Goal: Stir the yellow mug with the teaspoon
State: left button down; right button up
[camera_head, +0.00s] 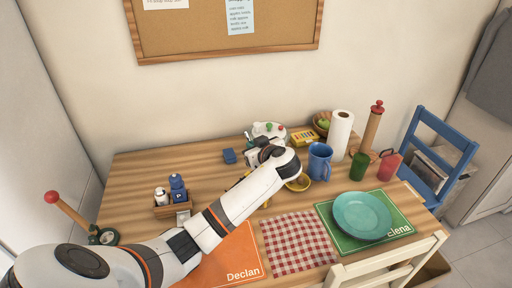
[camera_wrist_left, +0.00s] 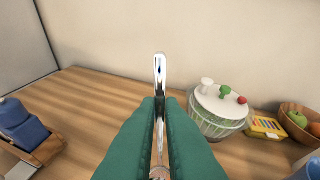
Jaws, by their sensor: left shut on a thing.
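My left gripper (camera_wrist_left: 160,108) is shut on the teaspoon (camera_wrist_left: 160,72). In the left wrist view, the bright metal stands upright between the green fingers and sticks out past their tips. The spoon's lower part is mostly hidden between the fingers. In the head view my left forearm crosses the table and hides most of the gripper's work area. I cannot tell which is the yellow mug. My right gripper is not in view.
A lidded glass bowl (camera_wrist_left: 221,109) stands close to the gripper's right. A blue mug (camera_head: 319,162), paper towel roll (camera_head: 341,135) and green cup (camera_head: 359,167) stand right of the arm. A condiment caddy (camera_head: 172,209) is left. A teal plate (camera_head: 361,215) lies at front right.

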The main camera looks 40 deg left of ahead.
pick_arm(q)
notch_tip(320, 180, down, 11)
jog(key=d+b, duration=0.1)
jog(key=b, duration=0.7)
jog(key=shift+s+d, duration=0.15)
jog(key=shift+d, duration=0.15)
dwell(0.4)
